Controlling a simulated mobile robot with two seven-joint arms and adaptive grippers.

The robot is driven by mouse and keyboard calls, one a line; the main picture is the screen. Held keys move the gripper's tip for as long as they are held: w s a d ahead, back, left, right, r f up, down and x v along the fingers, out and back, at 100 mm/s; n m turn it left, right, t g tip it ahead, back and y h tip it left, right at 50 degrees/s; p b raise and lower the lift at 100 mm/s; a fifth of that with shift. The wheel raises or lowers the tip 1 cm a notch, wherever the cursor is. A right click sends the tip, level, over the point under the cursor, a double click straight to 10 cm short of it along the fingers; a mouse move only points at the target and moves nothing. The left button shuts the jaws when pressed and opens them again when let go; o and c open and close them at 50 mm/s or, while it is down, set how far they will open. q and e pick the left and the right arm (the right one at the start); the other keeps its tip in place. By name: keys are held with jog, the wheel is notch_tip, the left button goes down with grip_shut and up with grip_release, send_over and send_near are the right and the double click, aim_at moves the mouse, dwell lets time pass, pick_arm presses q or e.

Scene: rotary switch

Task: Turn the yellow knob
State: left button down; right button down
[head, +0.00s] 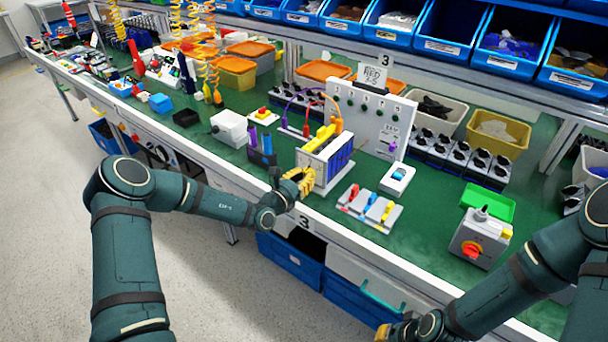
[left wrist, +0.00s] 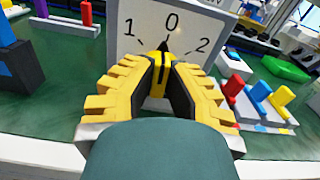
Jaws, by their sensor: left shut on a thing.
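A white switch box (head: 312,159) with blue fins and yellow parts on top stands near the table's front edge. In the left wrist view its white face (left wrist: 128,18) shows the marks 1, 0 and 2. The yellow knob (left wrist: 159,62) sits on this face, its dark pointer up towards the 0. My left gripper (head: 303,181) is at the face, and its yellow-and-black fingers (left wrist: 166,82) are shut around the knob, one on each side. In the head view the gripper hides the knob. My right gripper (head: 392,333) is low at the bottom edge, partly cut off and apart from the box.
A tray with red, blue and yellow levers (head: 369,208) stands just right of the box. A grey box with a red rotary switch (head: 480,238) is farther right. Blue and purple posts on a dark block (head: 263,155) stand close on the left. A white panel (head: 365,118) rises behind.

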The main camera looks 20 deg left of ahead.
pick_arm(q)
jog(key=n+p, duration=0.4)
jog(key=shift+r, duration=0.15)
jog(key=shift+n+p, duration=1)
jog(key=shift+n, duration=0.1)
jog(key=shift+w+n+p, duration=0.1)
jog(key=shift+n+p, duration=0.45)
jog(key=shift+n, duration=0.35)
jog(key=shift+f, duration=0.2)
jog(key=c, duration=1)
grip_release()
jog(key=shift+a, duration=0.1)
jog(key=v, duration=1.2)
